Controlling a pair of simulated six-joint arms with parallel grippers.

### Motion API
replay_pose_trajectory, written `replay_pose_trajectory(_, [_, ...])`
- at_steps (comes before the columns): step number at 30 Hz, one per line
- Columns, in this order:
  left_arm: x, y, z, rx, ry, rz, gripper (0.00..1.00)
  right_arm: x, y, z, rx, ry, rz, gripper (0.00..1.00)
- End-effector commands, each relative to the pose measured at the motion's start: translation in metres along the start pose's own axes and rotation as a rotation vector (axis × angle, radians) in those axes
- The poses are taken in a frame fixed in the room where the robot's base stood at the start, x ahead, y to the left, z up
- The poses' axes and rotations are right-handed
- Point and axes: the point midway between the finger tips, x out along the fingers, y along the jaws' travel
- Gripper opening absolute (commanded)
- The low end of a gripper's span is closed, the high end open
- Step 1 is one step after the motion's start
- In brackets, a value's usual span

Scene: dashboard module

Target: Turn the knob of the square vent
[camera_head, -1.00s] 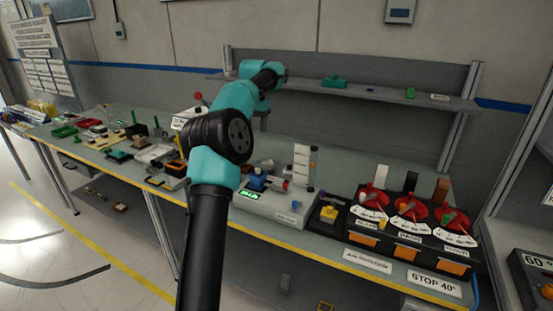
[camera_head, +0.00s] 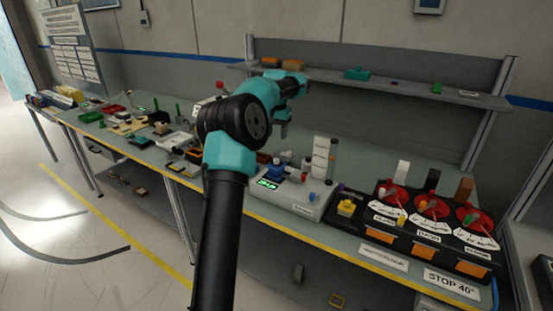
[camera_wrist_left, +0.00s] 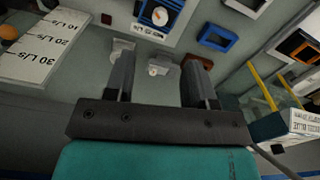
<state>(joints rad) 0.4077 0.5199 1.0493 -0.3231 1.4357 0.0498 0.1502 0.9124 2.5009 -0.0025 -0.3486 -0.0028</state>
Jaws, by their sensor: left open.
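My left gripper (camera_head: 283,130) hangs over the middle of the bench, its fingers small and partly hidden in the head view. In the left wrist view its two fingers (camera_wrist_left: 159,80) are apart with nothing between them. Three red dials with white scales (camera_head: 430,208) stand on a black unit at the bench's right. I cannot tell for sure which thing is the square vent. My right gripper is not in view.
A shelf (camera_head: 400,88) runs behind the bench. Many small parts crowd the bench's left.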

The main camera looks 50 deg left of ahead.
Motion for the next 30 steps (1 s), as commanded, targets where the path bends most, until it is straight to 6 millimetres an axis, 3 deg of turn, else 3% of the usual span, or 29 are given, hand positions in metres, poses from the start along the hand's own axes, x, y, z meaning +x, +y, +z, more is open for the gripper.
replay_pose_trajectory(12, [0.073, 0.000, 0.000, -0.001, -0.004, 0.000, 0.50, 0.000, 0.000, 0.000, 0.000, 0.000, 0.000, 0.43])
replay_pose_trajectory(18, [0.100, 0.000, 0.000, 0.000, -0.002, -0.001, 0.50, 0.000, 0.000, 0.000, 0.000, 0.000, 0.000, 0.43])
replay_pose_trajectory(30, [0.111, 0.000, 0.000, 0.000, 0.000, 0.000, 0.50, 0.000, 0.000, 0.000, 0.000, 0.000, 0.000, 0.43])
